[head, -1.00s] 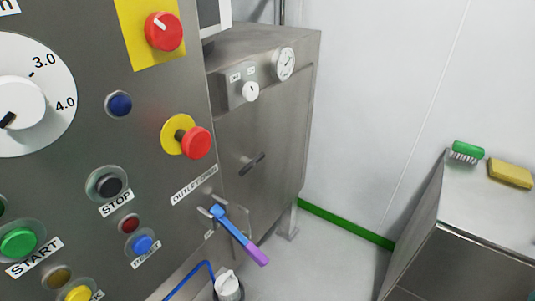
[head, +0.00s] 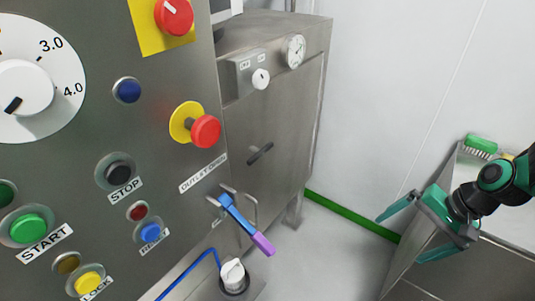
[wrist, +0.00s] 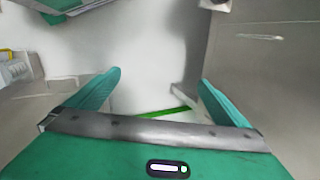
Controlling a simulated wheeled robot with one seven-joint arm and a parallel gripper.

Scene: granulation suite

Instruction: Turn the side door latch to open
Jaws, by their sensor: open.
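A short dark handle (head: 260,153) sits tilted on the door of the steel cabinet behind the panel. I cannot tell for certain which of the two is the side door latch. My gripper (head: 400,239) is open and empty at the right, well apart from both, in front of the steel counter. In the wrist view its two green fingers (wrist: 160,82) stand apart with nothing between them.
The control panel (head: 95,235) with red knobs and several buttons fills the left. A steel counter (head: 425,270) with a green brush (head: 481,145) stands at the right. A white knob (head: 233,272) with a blue cable is low in the middle. Floor lies free between cabinet and counter.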

